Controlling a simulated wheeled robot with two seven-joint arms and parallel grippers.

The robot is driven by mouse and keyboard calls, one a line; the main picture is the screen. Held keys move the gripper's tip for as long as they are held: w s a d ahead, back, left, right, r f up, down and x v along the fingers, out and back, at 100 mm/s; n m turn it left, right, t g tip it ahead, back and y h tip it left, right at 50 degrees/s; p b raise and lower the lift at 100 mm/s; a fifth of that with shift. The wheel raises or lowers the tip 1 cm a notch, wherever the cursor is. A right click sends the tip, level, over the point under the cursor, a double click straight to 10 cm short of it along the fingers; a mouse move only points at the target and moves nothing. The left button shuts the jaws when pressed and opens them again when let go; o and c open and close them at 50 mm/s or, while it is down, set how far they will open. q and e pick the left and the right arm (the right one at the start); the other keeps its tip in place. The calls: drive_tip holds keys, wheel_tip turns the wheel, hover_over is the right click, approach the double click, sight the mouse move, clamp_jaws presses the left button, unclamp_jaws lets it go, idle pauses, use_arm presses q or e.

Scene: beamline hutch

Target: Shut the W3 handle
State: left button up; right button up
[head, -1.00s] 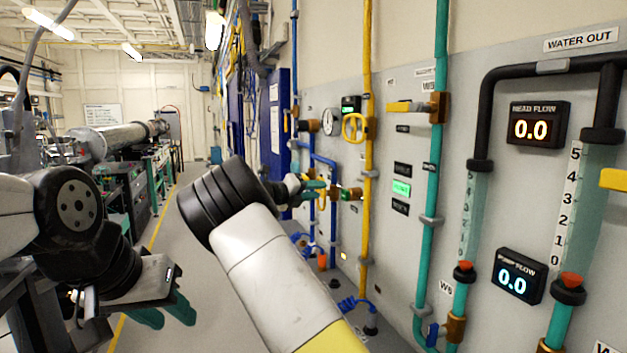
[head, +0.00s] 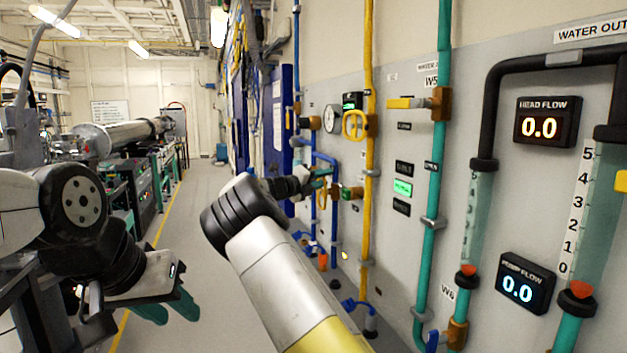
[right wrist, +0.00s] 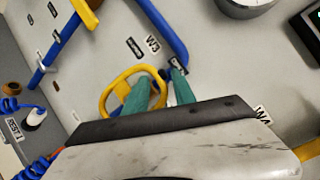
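The W3 handle is a yellow ring (right wrist: 104,101) beside the W3 label (right wrist: 152,44) in the right wrist view, on the blue pipe. It also shows, partly covered, in the head view (head: 322,199). My right gripper (right wrist: 162,80) is open, with its teal fingers apart at the ring. One finger overlaps the ring's opening and the other lies outside, so the ring's right rim is between them. I cannot tell whether they touch it. In the head view my right gripper (head: 322,176) is small and far along the panel. My left gripper (head: 172,305) is open and empty over the floor.
Another yellow handle (head: 354,125) sits by the yellow pipe (head: 368,220), near my right gripper. A teal pipe (head: 435,180) and flow displays (head: 541,124) line the panel closer to me. The aisle floor (head: 190,215) at left is clear.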

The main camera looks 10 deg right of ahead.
sight(326, 195)
clamp_jaws()
drive_tip(key=shift+s, duration=0.15)
drive_tip(key=m, duration=0.1)
drive_tip(key=s+m+h, duration=0.1)
drive_tip(key=m, duration=0.1)
drive_tip(key=shift+d+f+t, duration=0.1)
drive_tip(key=shift+t, duration=0.2)
drive_tip(key=m+h, duration=0.1)
drive_tip(key=s+f+m, duration=0.1)
drive_tip(key=m, duration=0.1)
drive_tip(key=m+h, duration=0.1)
drive_tip(key=m, duration=0.1)
drive_tip(key=shift+s+d+f+h, duration=0.15)
drive_tip(key=shift+s+h, duration=0.15)
drive_tip(key=shift+s+d+f+m+g+h, duration=0.15)
drive_tip(key=shift+f+m+g+h, duration=0.85)
drive_tip(key=shift+m, duration=1.55)
drive_tip(key=shift+s+a+f+m+g+h, duration=0.15)
drive_tip(key=shift+f+m+g+h, duration=0.45)
drive_tip(key=shift+m+g, duration=1.35)
drive_tip(key=shift+s+d+f+m+g+h, duration=0.2)
drive_tip(key=shift+f+m+g+h, duration=0.45)
drive_tip(key=shift+m, duration=2.45)
drive_tip(key=shift+s+a+f, duration=0.1)
drive_tip(key=shift+f, duration=0.05)
